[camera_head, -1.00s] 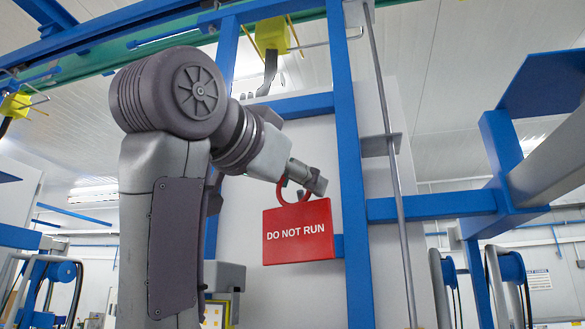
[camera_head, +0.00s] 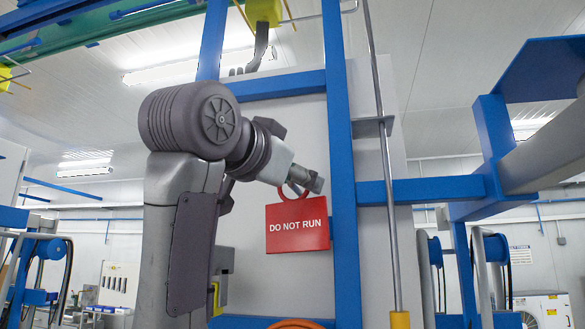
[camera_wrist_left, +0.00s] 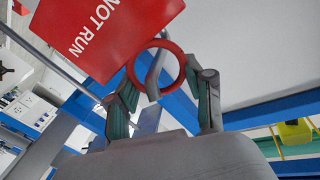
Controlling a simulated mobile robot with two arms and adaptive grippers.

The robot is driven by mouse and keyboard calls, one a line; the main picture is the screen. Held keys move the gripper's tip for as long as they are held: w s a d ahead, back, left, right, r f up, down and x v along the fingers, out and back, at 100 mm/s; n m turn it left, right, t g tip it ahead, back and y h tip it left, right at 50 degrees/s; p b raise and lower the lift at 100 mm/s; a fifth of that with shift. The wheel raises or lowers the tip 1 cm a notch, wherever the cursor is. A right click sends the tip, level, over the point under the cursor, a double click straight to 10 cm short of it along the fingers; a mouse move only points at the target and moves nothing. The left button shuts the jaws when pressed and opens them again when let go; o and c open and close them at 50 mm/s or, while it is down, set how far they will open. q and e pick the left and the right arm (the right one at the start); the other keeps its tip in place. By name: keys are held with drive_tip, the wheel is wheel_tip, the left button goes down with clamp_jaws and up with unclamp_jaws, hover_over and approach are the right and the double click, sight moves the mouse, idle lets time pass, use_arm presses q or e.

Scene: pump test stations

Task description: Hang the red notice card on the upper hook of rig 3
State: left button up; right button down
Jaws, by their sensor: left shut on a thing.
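The red notice card (camera_head: 297,226) reads "DO NOT RUN" and hangs almost upright from a red ring at its top. My left gripper (camera_head: 305,180) is shut on the ring, in front of a white panel and left of a blue post. In the left wrist view the ring (camera_wrist_left: 157,68) sits between the fingers (camera_wrist_left: 165,103), with the card (camera_wrist_left: 105,28) beyond it. A grey strip shows through the ring; I cannot tell what it belongs to. The upper hook cannot be made out clearly. My right gripper is not in view.
The blue post (camera_head: 340,130) rises close beside the card. A blue crossbeam (camera_head: 285,86) passes above, and a grey pipe (camera_head: 383,150) runs right of the post. A yellow box (camera_head: 263,12) hangs at the top. An orange curved thing (camera_head: 297,323) lies below.

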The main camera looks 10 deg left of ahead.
use_arm(q)
drive_tip(key=shift+w+f, duration=0.1)
drive_tip(key=shift+w, duration=0.4)
drive_tip(key=shift+w+f+b, duration=0.3)
drive_tip(key=shift+w+f, duration=0.25)
drive_tip(key=o, duration=1.4)
drive_tip(key=shift+o, duration=0.2)
drive_tip(key=v, duration=1.2)
